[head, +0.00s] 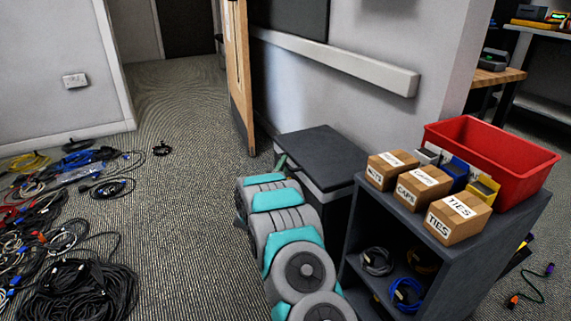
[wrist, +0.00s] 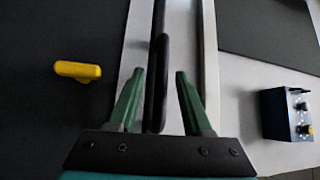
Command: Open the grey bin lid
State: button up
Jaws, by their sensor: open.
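The grey bin (head: 325,195) stands against the wall in the middle of the head view, left of the shelf unit. Its dark flat lid (head: 322,150) lies level and looks closed, with a pale rim under it. My grey and teal arm reaches up to the bin's left side and hides part of it. A green finger of my gripper (head: 281,162) shows at the lid's left edge. In the wrist view my gripper (wrist: 160,72) is open. A dark upright bar (wrist: 157,110) on a pale strip lies between its fingers; I cannot tell whether they touch it.
A dark shelf unit (head: 450,262) carries a red tray (head: 515,165) and labelled cartons (head: 455,217) right of the bin. Tangled cables (head: 75,285) cover the floor at left. A wooden door (head: 240,75) stands behind the bin. A yellow piece (wrist: 78,71) shows in the wrist view.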

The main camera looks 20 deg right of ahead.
jog(key=shift+x, duration=0.85)
jog(key=shift+r, duration=0.1)
grip_shut()
dwell(0.8)
